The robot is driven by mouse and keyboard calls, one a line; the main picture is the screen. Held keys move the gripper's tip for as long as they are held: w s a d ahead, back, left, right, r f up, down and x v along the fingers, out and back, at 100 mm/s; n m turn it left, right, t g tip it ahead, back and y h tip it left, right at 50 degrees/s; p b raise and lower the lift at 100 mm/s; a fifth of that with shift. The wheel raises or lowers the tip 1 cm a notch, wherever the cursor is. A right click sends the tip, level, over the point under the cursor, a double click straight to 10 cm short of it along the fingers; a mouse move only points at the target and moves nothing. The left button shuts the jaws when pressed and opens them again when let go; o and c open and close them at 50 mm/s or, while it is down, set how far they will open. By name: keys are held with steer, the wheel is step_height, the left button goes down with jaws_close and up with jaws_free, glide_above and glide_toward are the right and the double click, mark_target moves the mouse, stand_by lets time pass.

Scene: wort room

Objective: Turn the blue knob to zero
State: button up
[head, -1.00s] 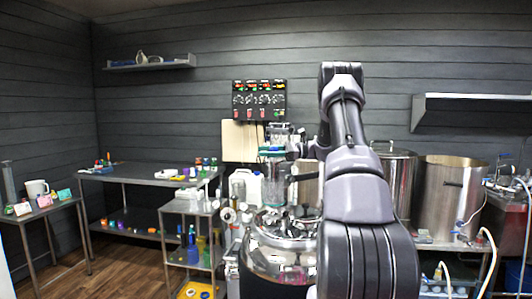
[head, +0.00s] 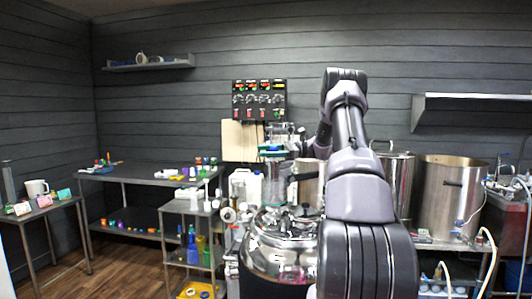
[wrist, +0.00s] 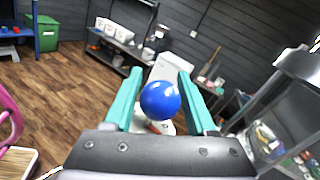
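The blue knob (wrist: 160,100) is a glossy round ball in the middle of the wrist view. A white and red part shows just below it. My gripper (wrist: 159,72) has two teal fingers, spread apart, one on each side of the knob. A narrow gap seems to show between the knob and each finger, and the fingers are not closed on it.
A shiny steel vessel (head: 280,250) stands in front of my arm in the head view. A black control panel (head: 259,100) hangs on the back wall. Large steel pots (head: 450,195) stand at right. A steel table (head: 140,173) with small items is at left.

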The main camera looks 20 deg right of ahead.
steer(key=s+d, duration=0.2)
steer(key=d, duration=0.8)
steer(key=shift+d, duration=0.3)
